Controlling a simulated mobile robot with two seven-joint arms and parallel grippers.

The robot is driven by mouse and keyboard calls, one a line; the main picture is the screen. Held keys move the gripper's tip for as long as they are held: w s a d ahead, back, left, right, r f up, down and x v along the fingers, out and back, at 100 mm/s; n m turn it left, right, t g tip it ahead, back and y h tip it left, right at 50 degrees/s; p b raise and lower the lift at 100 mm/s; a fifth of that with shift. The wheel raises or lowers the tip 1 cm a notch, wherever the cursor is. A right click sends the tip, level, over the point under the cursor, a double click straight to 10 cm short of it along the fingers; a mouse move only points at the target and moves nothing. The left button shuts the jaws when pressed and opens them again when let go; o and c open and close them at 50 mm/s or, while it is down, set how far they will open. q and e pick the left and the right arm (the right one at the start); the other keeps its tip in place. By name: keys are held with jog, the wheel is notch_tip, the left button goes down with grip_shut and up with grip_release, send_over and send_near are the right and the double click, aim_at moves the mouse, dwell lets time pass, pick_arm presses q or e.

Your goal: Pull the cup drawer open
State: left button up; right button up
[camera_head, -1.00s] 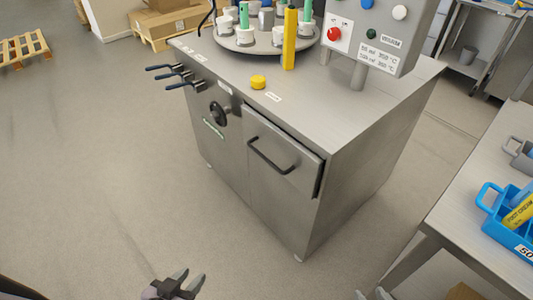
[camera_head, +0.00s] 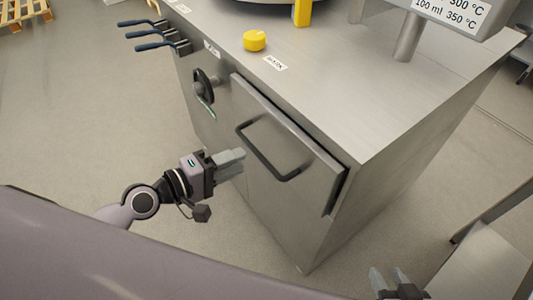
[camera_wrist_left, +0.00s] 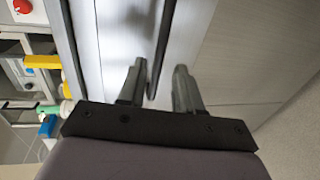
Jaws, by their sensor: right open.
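The cup drawer's front (camera_head: 285,150) is a steel panel on the machine cabinet, with a dark gap along its right edge; whether it is slightly open I cannot tell. Its black bar handle (camera_head: 262,154) runs slanting across the panel. My left gripper (camera_head: 238,161) is just left of the handle in the head view. In the left wrist view its two fingers (camera_wrist_left: 160,85) are apart, and the handle (camera_wrist_left: 162,45) appears in line with the gap between them. Contact is not clear. My right gripper (camera_head: 390,278) is open and empty at the bottom edge, away from the drawer.
A yellow knob (camera_head: 255,40) sits on the cabinet top (camera_head: 340,90). Blue-handled levers (camera_head: 160,45) and a black handwheel (camera_head: 205,85) stick out left of the drawer. Part of a side table (camera_head: 480,265) is at the lower right. Floor in front of the cabinet is clear.

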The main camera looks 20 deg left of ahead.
aim_at(258, 152)
pick_arm(q)
jog(key=shift+x, duration=3.35)
grip_shut()
